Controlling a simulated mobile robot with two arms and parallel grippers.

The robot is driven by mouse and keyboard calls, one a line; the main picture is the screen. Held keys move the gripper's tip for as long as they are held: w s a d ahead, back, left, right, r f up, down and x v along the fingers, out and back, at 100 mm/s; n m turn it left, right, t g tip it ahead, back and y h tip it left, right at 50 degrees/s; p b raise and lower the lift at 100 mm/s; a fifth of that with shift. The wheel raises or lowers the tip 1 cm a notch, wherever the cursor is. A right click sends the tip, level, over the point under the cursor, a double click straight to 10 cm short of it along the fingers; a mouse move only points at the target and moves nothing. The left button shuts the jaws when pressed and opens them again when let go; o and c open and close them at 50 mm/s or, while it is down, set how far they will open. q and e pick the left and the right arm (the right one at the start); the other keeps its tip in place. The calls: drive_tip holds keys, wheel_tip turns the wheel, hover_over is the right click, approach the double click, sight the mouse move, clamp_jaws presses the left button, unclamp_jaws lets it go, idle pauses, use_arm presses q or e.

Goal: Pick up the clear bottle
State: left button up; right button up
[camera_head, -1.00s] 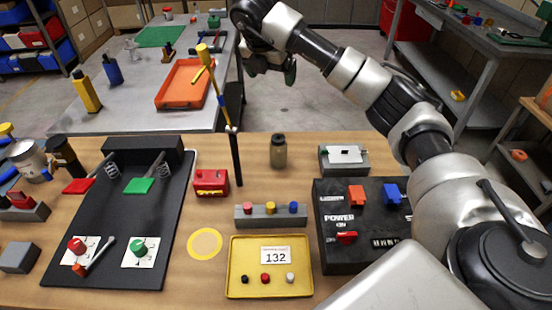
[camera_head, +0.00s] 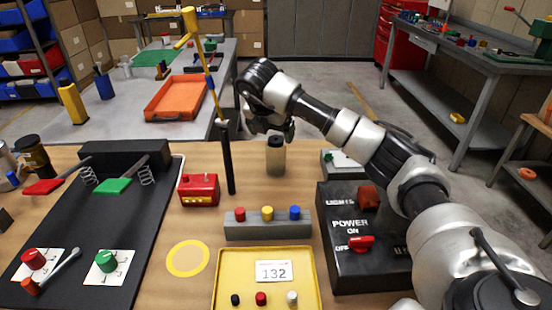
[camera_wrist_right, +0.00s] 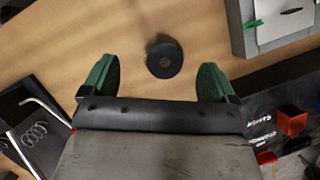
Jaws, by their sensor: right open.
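The clear bottle (camera_head: 275,160), small and see-through with a dark cap, stands upright on the wooden table behind the grey block with coloured pegs. In the right wrist view the bottle (camera_wrist_right: 164,58) is seen from above, its dark round top lying ahead of and between the fingertips. My right gripper (camera_head: 268,128) hangs just above the bottle and partly overlaps its top in the head view. The two green fingers of my right gripper (camera_wrist_right: 158,78) are spread with nothing between them. Whether they touch the bottle is unclear; it seems apart. My left gripper is out of view.
A black rod (camera_head: 227,160) stands left of the bottle, near a red box (camera_head: 199,190). The grey peg block (camera_head: 268,228) and a yellow tray (camera_head: 240,262) lie in front. A black switch box (camera_head: 345,268) is to the right, under my arm.

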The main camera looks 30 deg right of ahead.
sight(275, 140)
drive_tip(key=shift+s+p+x, duration=0.2)
drive_tip(key=shift+x, duration=1.35)
drive_tip(key=shift+s+p+x, duration=0.15)
drive_tip(key=shift+p+x, duration=0.05)
drive_tip(key=shift+x, duration=1.3)
drive_tip(key=shift+a, duration=0.1)
drive_tip(key=c, duration=1)
